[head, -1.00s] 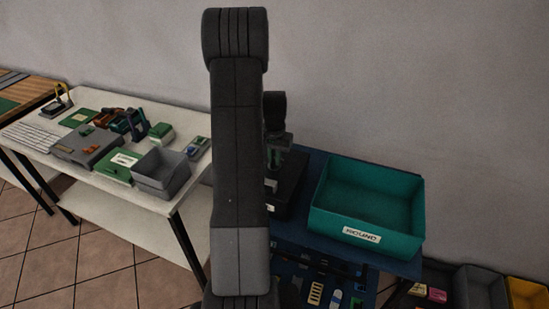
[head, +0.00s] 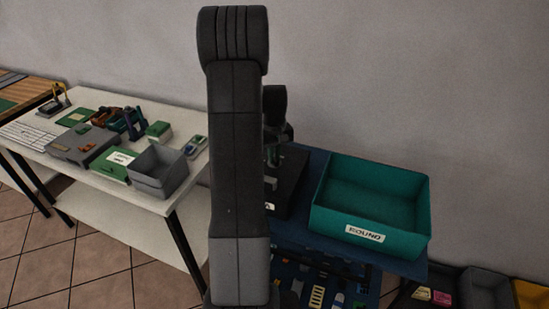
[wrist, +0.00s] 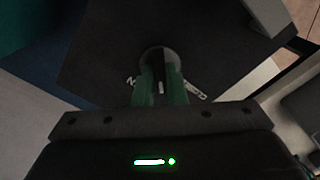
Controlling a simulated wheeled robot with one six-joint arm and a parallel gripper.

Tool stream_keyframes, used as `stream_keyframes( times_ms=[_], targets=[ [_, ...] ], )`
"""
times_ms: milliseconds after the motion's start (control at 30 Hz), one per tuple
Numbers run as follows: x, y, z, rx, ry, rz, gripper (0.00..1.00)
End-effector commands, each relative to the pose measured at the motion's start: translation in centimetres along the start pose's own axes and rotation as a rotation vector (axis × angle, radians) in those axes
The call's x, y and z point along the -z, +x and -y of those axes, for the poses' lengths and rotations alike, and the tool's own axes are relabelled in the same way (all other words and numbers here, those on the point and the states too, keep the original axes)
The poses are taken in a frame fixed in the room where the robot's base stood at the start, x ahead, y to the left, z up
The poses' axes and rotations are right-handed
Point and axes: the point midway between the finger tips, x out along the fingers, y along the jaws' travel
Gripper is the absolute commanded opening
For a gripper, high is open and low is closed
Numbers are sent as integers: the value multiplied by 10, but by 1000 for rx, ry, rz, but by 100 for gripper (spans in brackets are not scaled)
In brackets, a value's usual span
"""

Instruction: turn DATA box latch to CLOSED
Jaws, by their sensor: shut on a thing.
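The dark box (head: 290,190) stands on the blue table, partly hidden behind my arm in the head view. In the wrist view its dark top (wrist: 110,60) fills the middle. A round grey latch (wrist: 158,56) sits on that top, with pale lettering beside it, mostly covered by my fingers and not readable. My gripper (wrist: 161,88) has green fingers that reach down onto the latch and are shut on it. In the head view my gripper (head: 274,152) is just above the box. The latch's exact angle is hidden.
A teal open bin (head: 368,235) with a white label stands close to the right of the box. Small parts lie on a lower blue surface (head: 325,268) in front. A white table (head: 190,215) with a grey bin (head: 160,170) and several devices is at left.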

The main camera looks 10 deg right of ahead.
Motion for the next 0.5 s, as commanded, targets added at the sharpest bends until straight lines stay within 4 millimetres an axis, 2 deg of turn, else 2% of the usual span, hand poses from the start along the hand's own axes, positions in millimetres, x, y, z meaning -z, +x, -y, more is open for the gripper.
stream_keyframes(
  times_ms=[500],
  targets=[
    [1,0,0,-2,-481,-2,0]
  ],
)
